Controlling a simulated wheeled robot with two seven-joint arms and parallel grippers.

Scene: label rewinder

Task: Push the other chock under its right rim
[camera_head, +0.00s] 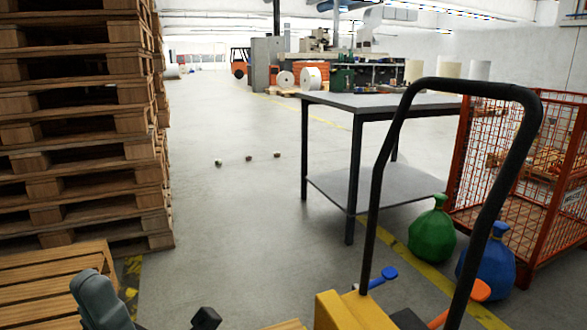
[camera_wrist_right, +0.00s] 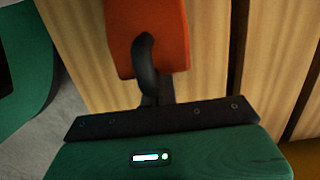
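In the right wrist view an orange block (camera_wrist_right: 150,45) lies over pale wooden slats; it may be a chock, but its full shape is cut off. The dark front bar (camera_wrist_right: 165,118) and green housing of my right gripper are below it. A curved black piece (camera_wrist_right: 146,65) overlaps the block; I cannot tell whether it is a finger or the block's handle, or whether the gripper holds it. In the head view my left gripper (camera_head: 205,318) shows only as a dark piece at the bottom edge. No chock or rim is clearly recognisable there.
A pallet stack (camera_head: 80,120) stands at the left, with a slatted pallet (camera_head: 50,280) before it. A black handle frame (camera_head: 527,140) rises over a yellow body (camera_head: 350,312). A table (camera_head: 350,102), red mesh cage (camera_head: 480,150), green sack (camera_head: 432,235) and blue sack (camera_head: 490,268) stand right.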

